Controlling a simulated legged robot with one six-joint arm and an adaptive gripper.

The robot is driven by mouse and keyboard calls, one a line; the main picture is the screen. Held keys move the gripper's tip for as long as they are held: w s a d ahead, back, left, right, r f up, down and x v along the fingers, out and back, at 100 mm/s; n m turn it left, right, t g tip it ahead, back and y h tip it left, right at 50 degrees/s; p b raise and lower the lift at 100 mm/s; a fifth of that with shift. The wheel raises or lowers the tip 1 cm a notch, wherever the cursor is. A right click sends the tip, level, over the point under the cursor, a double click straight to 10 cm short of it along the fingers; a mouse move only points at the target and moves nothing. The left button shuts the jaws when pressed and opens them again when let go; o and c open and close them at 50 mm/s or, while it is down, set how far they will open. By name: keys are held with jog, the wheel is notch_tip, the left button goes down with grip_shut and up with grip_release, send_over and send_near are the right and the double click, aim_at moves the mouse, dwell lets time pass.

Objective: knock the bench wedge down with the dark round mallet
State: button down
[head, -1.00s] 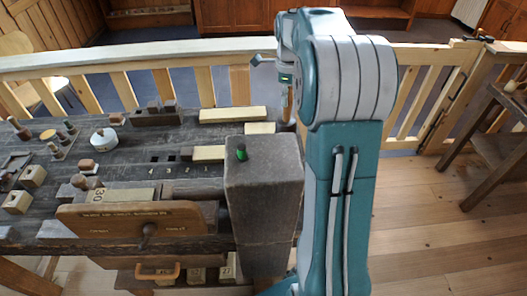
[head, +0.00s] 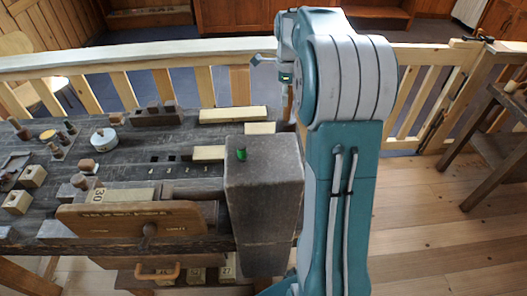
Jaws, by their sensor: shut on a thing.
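My gripper (head: 286,84) is at the far end of the raised teal arm, beyond the bench's right end. The arm hides its fingers and most of what it grips. A narrow brown piece below the wrist may be part of the dark round mallet, but its head is hidden. The grey bench (head: 130,160) fills the left. A pale block (head: 208,153) lies beside the numbered square holes; I cannot tell whether it is the bench wedge. A small green piece (head: 242,155) is on top of a tall grey block (head: 264,205).
Longer pale blocks (head: 233,115) lie towards the bench's back edge. A white round pot (head: 104,139) and small turned pieces stand to the left. A wooden vise jaw (head: 130,217) is at the front.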

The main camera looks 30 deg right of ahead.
dwell(0.3)
jog(key=shift+r, duration=3)
jog(key=shift+s, duration=0.1)
